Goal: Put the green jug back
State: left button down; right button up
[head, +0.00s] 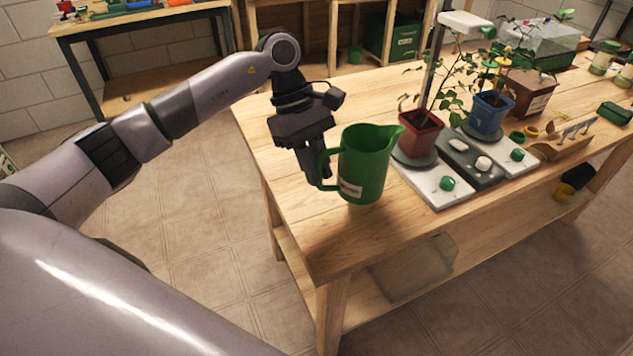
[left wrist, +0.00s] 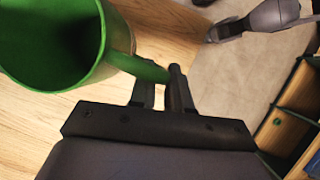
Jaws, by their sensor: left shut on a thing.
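The green jug (head: 364,165) is upright at the left end of the wooden table, with its spout to the right and a white label low on its side. My left gripper (head: 318,178) is shut on the jug's handle, at the jug's left side. In the left wrist view the jug (left wrist: 75,45) shows from above, its inside dark, and the handle runs to between the fingertips (left wrist: 163,85). I cannot tell whether the jug's base touches the tabletop. My right gripper is not in view.
On the wooden table (head: 290,213), just right of the jug, stand a red pot (head: 420,135) and a blue pot (head: 490,115) with plants, on white-and-grey bases with green knobs. A lamp post (head: 433,60) rises behind them. The table's front left corner is clear.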

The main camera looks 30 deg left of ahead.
pick_arm(q)
notch_tip(320, 180, down, 4)
jog(key=shift+f, duration=0.2)
jog(key=shift+f, duration=0.2)
jog(key=c, duration=1.1)
grip_release()
